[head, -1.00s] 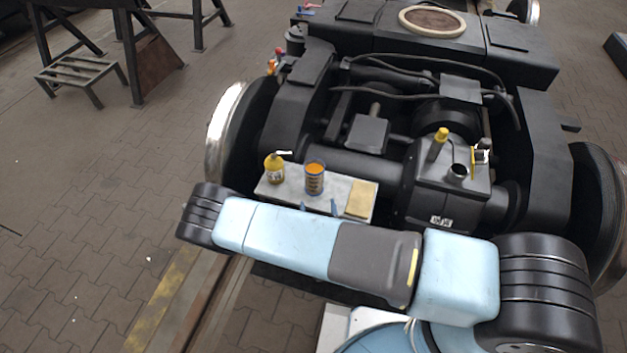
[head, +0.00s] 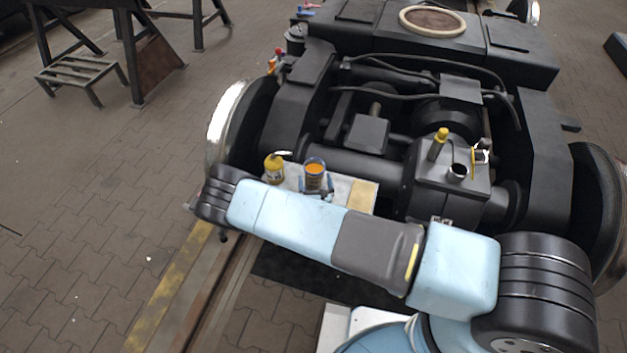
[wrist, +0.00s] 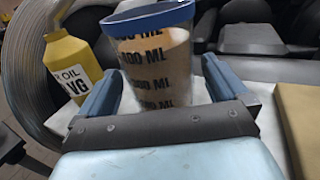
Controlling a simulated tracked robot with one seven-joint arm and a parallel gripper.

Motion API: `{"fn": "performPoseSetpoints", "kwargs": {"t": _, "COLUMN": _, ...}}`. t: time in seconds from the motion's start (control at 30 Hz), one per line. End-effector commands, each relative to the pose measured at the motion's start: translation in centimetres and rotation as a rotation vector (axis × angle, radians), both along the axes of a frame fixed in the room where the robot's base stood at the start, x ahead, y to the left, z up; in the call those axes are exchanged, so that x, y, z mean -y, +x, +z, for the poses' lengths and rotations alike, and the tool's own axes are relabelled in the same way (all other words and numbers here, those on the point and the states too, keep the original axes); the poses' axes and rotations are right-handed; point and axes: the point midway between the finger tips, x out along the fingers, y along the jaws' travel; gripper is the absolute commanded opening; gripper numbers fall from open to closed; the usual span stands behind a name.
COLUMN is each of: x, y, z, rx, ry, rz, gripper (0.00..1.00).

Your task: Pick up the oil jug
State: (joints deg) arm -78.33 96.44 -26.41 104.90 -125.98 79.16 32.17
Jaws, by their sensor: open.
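The oil jug (head: 314,178) is a clear cup with a blue rim, amber contents and dark ML marks. It stands upright on a pale board (head: 342,187) in the head view, and fills the middle of the wrist view (wrist: 155,62). My gripper (wrist: 158,84) is open, with one blue finger on each side of the jug. I cannot tell whether either finger touches it. In the head view my gripper (head: 317,190) shows at the jug's lower part, partly hidden by my arm. The jug's base is hidden.
A yellow oil bottle (head: 273,170) stands close to the left of the jug, also in the wrist view (wrist: 72,62). A tan flat block (head: 362,194) lies on the board to the right. The dark bogie frame (head: 290,120) rises behind and around the board.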

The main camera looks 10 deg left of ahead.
Motion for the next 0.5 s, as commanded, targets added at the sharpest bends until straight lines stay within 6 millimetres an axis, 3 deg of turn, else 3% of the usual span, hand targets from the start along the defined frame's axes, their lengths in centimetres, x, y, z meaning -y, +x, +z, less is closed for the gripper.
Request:
{"fn": "performPoseSetpoints", "kwargs": {"t": 0.27, "x": -0.25, "y": 0.68, "z": -0.02, "rx": -0.001, "ry": 0.000, "rz": 0.000, "gripper": 1.00}}
{"fn": "performPoseSetpoints", "kwargs": {"t": 0.5, "x": -0.24, "y": 0.66, "z": -0.02, "rx": -0.001, "ry": 0.000, "rz": 0.000, "gripper": 0.79}}
